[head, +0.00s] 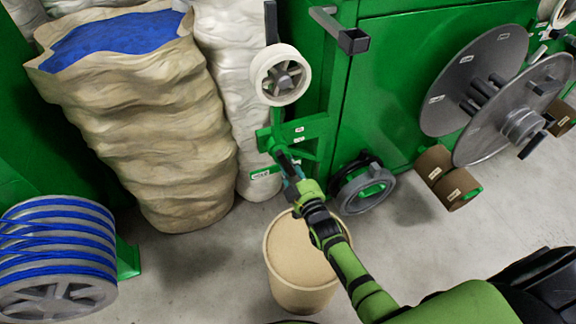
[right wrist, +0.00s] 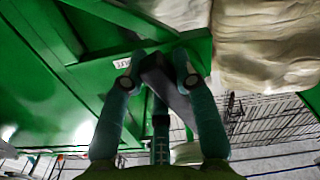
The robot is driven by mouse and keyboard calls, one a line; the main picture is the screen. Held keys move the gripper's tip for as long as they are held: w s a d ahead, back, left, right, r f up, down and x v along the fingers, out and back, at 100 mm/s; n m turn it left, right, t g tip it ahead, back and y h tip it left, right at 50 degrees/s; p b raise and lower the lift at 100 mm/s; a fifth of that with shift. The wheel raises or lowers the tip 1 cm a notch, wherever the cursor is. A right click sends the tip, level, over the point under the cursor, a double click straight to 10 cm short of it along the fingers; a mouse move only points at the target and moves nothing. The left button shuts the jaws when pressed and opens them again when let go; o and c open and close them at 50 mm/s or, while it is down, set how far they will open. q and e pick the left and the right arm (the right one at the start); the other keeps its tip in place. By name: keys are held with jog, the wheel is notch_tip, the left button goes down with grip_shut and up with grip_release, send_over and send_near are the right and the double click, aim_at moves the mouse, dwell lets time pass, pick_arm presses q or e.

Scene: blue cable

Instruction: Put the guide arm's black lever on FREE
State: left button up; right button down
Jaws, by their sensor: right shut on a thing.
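The green guide arm (head: 314,130) stands out from the machine, below a pale wheel (head: 280,74). Small white labels are on it, too small to read surely. The black lever (head: 279,153) is at the guide arm's front, pointing down toward me. My right gripper (head: 288,176) is shut on the lever's near end. In the right wrist view, the dark lever (right wrist: 166,88) lies between the teal fingers of my right gripper (right wrist: 158,68). A white label (right wrist: 123,62) shows on the green plate behind. My left gripper is out of view.
A round tan drum (head: 300,262) stands below my right forearm. A large sack (head: 150,120) with blue material and a blue cable spool (head: 58,255) are at the left. Grey reel discs (head: 475,80) are at the right.

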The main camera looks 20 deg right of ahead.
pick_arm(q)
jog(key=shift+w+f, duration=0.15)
pick_arm(e)
jog(key=shift+d+r+n, duration=0.15)
jog(key=shift+r+n, duration=0.05)
jog(key=shift+n, duration=0.3)
jog(key=shift+d, duration=0.1)
jog(key=c, duration=0.9)
grip_release()
jog(key=shift+c, duration=0.2)
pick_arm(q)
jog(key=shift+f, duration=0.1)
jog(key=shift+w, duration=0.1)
pick_arm(e)
jog(key=shift+s+f, duration=0.1)
jog(key=shift+s, duration=0.3)
jog(key=s, duration=1.1)
jog(key=shift+d, duration=0.2)
jog(key=shift+s, duration=0.1)
